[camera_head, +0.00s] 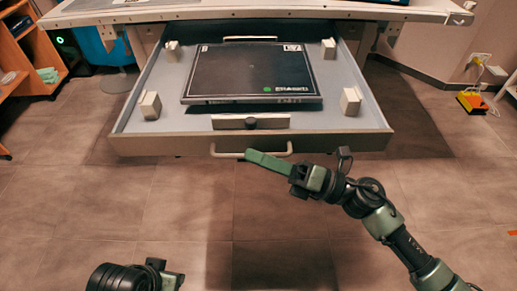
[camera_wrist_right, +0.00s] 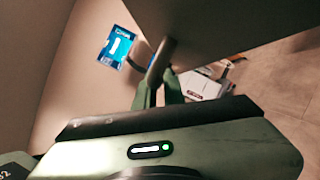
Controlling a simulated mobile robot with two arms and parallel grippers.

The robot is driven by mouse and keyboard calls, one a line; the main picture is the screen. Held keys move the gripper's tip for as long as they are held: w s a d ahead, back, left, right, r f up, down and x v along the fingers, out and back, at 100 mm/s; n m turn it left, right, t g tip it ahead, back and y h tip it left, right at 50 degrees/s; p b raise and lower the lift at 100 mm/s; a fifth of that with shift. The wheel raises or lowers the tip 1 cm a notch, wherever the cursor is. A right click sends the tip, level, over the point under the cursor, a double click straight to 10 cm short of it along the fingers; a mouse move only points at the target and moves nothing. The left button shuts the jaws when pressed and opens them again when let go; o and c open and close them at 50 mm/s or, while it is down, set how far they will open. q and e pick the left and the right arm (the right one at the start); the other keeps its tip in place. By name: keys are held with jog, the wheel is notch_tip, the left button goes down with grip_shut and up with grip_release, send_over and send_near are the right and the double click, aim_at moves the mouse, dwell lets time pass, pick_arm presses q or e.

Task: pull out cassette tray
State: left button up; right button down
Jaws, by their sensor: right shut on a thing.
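The cassette tray (camera_head: 127,143) is a shallow grey drawer standing out from under the table. It holds a flat black cassette (camera_head: 250,72) between pale corner blocks. A pale bar handle (camera_head: 228,155) runs along its front face. My right gripper (camera_head: 250,156) is at the middle of this handle, its green fingers shut on it. In the right wrist view the green fingers (camera_wrist_right: 158,92) close around the handle bar (camera_wrist_right: 160,60), below the tray's dark front. My left arm shows at the bottom left, but I cannot make out its fingertips.
The table edge (camera_head: 255,17) runs above the tray. An orange shelf (camera_head: 35,55) stands at the left. A yellow and red object (camera_head: 472,102) lies on the floor at the right, near wall sockets. The tiled floor before the tray is clear.

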jog(key=shift+s, duration=0.45)
jog(key=c, duration=1.5)
grip_release()
jog(key=shift+w+d, duration=0.1)
jog(key=v, duration=0.8)
